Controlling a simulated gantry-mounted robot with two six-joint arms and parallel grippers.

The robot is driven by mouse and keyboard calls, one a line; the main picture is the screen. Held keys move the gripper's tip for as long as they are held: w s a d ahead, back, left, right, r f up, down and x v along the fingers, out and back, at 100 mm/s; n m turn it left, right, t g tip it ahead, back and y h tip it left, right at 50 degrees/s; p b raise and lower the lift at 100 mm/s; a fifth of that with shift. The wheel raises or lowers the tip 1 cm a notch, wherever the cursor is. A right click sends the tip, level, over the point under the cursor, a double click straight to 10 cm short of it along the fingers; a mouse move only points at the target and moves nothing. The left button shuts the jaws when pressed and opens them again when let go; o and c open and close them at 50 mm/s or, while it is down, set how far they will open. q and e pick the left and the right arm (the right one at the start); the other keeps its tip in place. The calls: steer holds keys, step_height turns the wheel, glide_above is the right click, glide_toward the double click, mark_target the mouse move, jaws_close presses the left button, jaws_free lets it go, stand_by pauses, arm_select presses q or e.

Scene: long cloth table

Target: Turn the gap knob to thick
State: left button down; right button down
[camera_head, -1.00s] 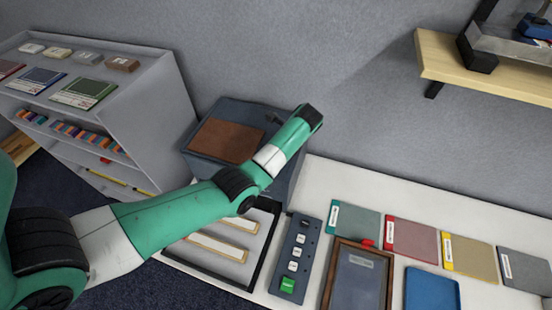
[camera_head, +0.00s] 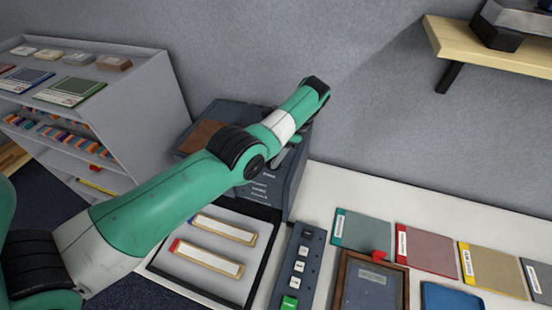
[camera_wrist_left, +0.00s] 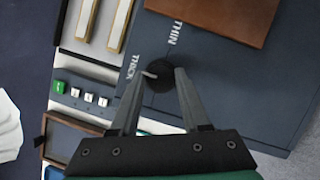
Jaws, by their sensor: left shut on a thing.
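The gap knob (camera_wrist_left: 159,76) is a small dark round knob with a pale pointer, on a dark blue machine (camera_wrist_left: 215,85) in the left wrist view. White words THIN and THICK are printed beside it, and the pointer points left, toward the THICK side. My left gripper (camera_wrist_left: 163,82) is shut on the knob, one finger on each side. In the head view the machine (camera_head: 285,190) stands at the back of the table, and my left arm crosses in front of it. The knob is hidden there. My right gripper is not in view.
A brown panel (camera_head: 202,137) lies on the machine's top. In front is a tray (camera_head: 190,285) with two pale bars. A button panel (camera_head: 297,268), a framed board (camera_head: 371,285) and colored folders (camera_head: 430,250) lie to the right. A grey shelf (camera_head: 150,120) stands left.

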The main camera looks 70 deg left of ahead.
arm_select(q)
steer(key=shift+f, duration=0.1)
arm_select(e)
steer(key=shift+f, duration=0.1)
arm_select(q)
steer(key=shift+c, duration=1.9)
jaws_free()
